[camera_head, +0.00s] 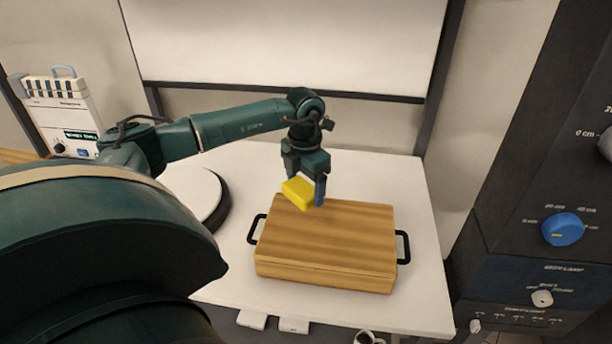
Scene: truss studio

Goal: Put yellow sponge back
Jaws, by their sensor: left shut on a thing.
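The yellow sponge (297,193) is a small bright block in the middle of the head view. My left gripper (305,190) comes in from the left, points down and is shut on the sponge. One blue finger shows at the sponge's right side. The sponge appears above the back left part of a wooden box (330,244) with black side handles. I cannot tell whether the sponge touches the wood. My right gripper is not in view.
The box stands on a white table (424,290), with bare table to its right and front. A round white-topped, dark-sided thing (196,187) sits left. A dark panel with knobs (540,235) rises at the right.

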